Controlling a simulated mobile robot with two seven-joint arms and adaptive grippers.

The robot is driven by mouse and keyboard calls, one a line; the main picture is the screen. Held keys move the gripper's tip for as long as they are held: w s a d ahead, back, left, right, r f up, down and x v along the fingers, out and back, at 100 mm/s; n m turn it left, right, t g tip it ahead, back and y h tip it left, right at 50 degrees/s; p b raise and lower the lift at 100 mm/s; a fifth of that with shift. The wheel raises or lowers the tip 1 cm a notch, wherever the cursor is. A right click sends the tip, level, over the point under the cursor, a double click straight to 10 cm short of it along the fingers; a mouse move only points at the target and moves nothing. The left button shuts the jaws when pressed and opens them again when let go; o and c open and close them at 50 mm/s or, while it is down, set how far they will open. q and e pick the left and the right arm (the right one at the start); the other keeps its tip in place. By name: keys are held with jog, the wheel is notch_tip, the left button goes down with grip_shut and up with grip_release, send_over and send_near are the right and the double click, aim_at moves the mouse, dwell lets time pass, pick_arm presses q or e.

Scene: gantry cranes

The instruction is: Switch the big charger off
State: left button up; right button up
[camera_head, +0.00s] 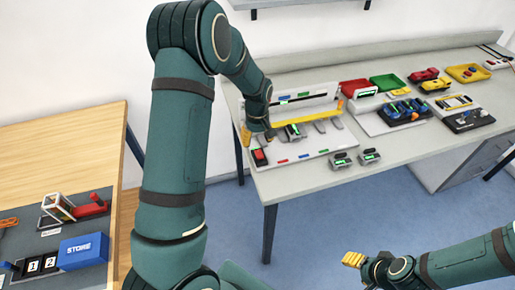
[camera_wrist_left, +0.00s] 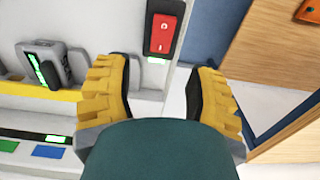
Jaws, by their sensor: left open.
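The big charger (camera_head: 310,146) is a white station with a yellow bar on the left part of the grey table. Its red rocker switch (camera_head: 260,157) sits in a black frame at its front left corner. In the left wrist view the switch (camera_wrist_left: 163,33) lies just beyond my fingertips, roughly between them, with a small green light beside it. My left gripper (camera_head: 259,136) is open and empty above that corner; its yellow fingers (camera_wrist_left: 163,75) straddle the line to the switch, apparently apart from it. My right gripper (camera_head: 353,258) is low at the front, away from the table.
A grey battery (camera_head: 293,131) sits in the charger, and two loose ones (camera_head: 341,160) stand in front. A smaller station (camera_head: 402,112) and red, green and yellow trays (camera_head: 387,82) are right. A wooden table (camera_head: 70,135) with a blue STORE box (camera_head: 83,251) stands left.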

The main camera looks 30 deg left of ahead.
aim_at(257, 150)
pick_arm(q)
jog(key=shift+f, duration=2.4)
grip_shut()
